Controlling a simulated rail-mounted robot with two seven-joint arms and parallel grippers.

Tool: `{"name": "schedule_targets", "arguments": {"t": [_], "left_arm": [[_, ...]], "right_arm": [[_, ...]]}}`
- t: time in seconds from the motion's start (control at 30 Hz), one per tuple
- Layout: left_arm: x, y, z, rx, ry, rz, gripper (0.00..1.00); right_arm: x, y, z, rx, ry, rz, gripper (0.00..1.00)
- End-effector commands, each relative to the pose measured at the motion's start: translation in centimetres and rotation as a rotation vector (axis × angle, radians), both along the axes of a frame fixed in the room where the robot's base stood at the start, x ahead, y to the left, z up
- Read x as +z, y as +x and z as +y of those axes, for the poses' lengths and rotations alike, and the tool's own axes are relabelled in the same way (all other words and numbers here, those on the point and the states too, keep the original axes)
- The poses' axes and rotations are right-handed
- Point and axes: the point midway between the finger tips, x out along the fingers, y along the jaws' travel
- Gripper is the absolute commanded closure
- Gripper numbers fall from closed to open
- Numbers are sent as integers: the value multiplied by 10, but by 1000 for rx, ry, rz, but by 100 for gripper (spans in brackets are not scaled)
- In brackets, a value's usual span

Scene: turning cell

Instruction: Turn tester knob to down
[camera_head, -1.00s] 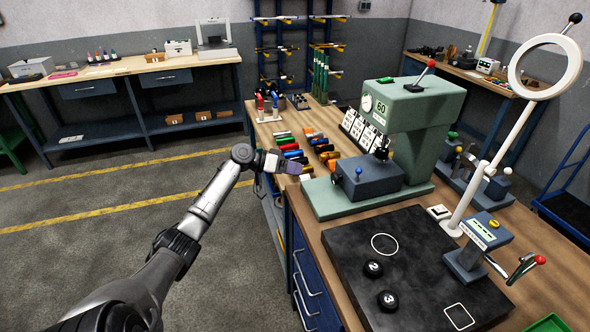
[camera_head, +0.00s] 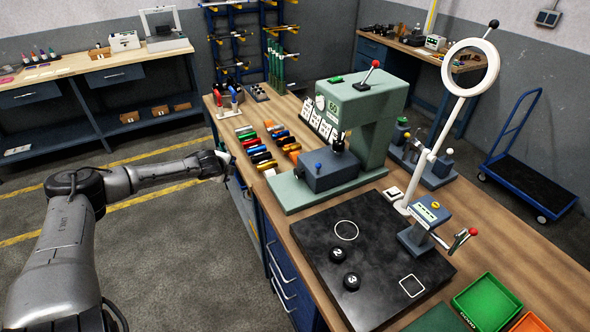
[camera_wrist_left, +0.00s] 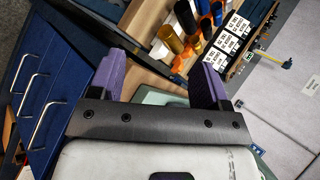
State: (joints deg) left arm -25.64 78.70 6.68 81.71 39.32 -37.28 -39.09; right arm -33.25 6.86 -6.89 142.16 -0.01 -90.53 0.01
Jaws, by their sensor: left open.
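A green bench machine (camera_head: 378,112) with a dial, a display that seems to read 60 and a red-tipped lever (camera_head: 368,75) stands on the bench; it looks like a tester. A dark grey block (camera_head: 328,172) with a small blue ball knob (camera_head: 318,166) sits on its base. I cannot tell which knob is the task's. My left gripper (camera_head: 224,164) is just off the bench's left edge, left of the machine and apart from it. In the left wrist view its two purple fingers (camera_wrist_left: 157,82) are spread and empty. My right gripper is not in view.
A black plate (camera_head: 310,242) holds two numbered black pucks. A blue-grey device (camera_head: 428,215) with a red-tipped lever and a ring lamp (camera_head: 472,66) stand to the right.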

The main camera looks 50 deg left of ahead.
Motion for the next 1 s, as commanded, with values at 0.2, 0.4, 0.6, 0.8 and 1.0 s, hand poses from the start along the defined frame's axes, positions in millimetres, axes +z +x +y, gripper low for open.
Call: {"name": "schedule_targets", "arguments": {"t": [0.2,0.4,0.6,0.8,1.0], "left_arm": [[22,50,-49,-758,575,44,30],[34,67,-105,-1335,1049,59,30],[36,66,-127,-1536,1251,46,30],[34,69,-128,-1562,1316,69,30],[28,79,-130,-1562,1320,68,30]], "right_arm": [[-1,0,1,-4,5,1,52],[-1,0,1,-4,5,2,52],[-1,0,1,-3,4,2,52],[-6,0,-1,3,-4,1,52],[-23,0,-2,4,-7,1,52]]}}
